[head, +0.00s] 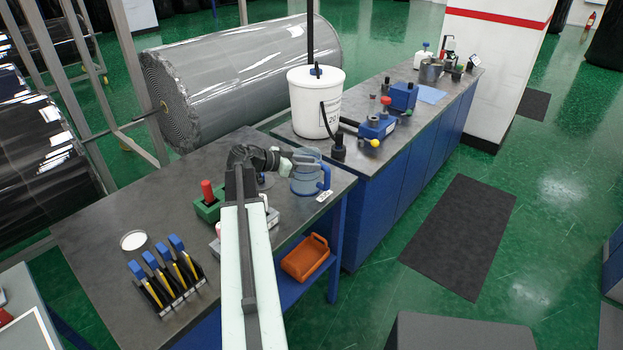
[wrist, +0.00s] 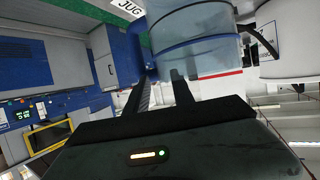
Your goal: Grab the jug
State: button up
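The jug (head: 304,181) is a translucent blue cup with a solid blue handle on its right side. It stands upright near the right edge of the grey bench, beside a small white label. My gripper (head: 306,160) is at the jug's upper part in the head view, with its fingers pointing right. In the wrist view the jug (wrist: 197,42) fills the upper middle, seen turned over. There my gripper (wrist: 160,82) has its two dark fingers apart, with a gap between them. One fingertip overlaps the jug's near edge; I cannot tell whether it touches.
A white bucket (head: 313,105) stands behind the jug on the blue-fronted counter. A green block with a red knob (head: 208,196) is left of my arm. A tool rack (head: 166,280) and white disc (head: 134,240) lie further left. An orange bin (head: 305,257) is on the lower shelf.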

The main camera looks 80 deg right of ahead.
grip_shut()
dwell(1.4)
